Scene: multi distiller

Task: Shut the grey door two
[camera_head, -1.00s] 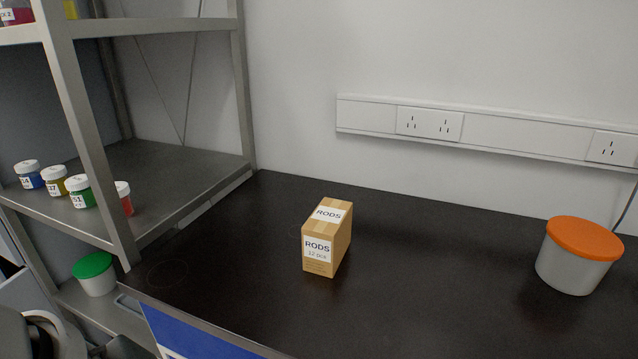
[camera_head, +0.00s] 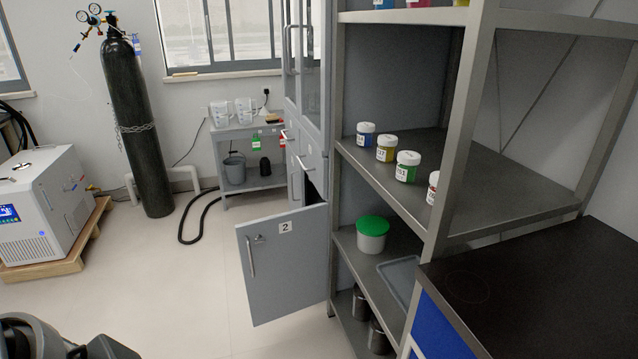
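The grey door two (camera_head: 284,262) stands wide open at the bottom of the tall grey cabinet (camera_head: 312,150). It carries a white label with a "2" and a vertical bar handle (camera_head: 251,257) on its left part. A dark gap shows above the door, and the inside of the cabinet is mostly hidden. Part of my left arm shows at the bottom left corner, well apart from the door. Neither of my grippers is in view.
A metal shelf rack (camera_head: 455,130) with several small jars and a green-lidded tub (camera_head: 373,234) stands right of the cabinet. A black-topped bench (camera_head: 560,290) is at the right. A gas cylinder (camera_head: 140,125) and a white machine (camera_head: 45,210) stand left. Floor before the door is clear.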

